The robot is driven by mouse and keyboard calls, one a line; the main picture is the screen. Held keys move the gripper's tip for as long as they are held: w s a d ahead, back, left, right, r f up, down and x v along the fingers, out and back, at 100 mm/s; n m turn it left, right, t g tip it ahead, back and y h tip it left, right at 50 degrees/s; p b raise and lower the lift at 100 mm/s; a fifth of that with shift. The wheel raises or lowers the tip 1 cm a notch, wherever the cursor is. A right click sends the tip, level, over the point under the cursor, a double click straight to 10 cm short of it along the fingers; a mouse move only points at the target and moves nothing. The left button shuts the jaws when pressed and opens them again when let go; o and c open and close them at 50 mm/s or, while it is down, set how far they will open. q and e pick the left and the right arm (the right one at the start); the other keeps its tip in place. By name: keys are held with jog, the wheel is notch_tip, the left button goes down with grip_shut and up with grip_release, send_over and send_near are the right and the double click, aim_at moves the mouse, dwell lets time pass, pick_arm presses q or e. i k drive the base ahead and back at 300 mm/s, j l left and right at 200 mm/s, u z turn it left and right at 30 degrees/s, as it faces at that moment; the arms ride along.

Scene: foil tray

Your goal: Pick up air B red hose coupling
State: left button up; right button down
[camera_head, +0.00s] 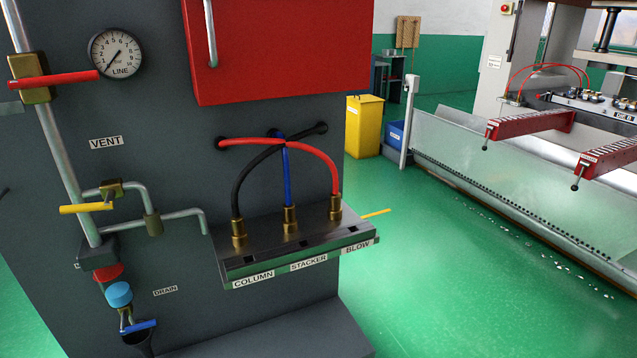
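A red hose (325,163) comes from a hole at the left of the grey cabinet and arcs to the right. It ends in a brass coupling (335,209) seated upright on the metal block (262,251), above the BLOW label (357,247). A blue hose (287,185) runs to the middle brass coupling (290,220) above STACKER. A black hose (238,192) crosses the red one and runs to the left brass coupling (239,234) above COLUMN. Neither of my grippers is in view.
A red box (275,50) with a handle is above the hoses. Pipes, a gauge (115,53) and red (55,80) and yellow (86,208) levers are at left. A yellow lever (376,213) sticks out beside the block. Green floor (450,280) is open at right, before a machine with a clear guard.

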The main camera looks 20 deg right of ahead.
aim_at(336, 196)
jog(key=i+l+u, duration=0.1)
jog(key=l, duration=0.7)
jog(key=i+l+u, duration=0.1)
jog(key=l, duration=0.7)
jog(key=i+l+u, duration=0.1)
jog(key=l, duration=0.75)
jog(key=i, duration=0.05)
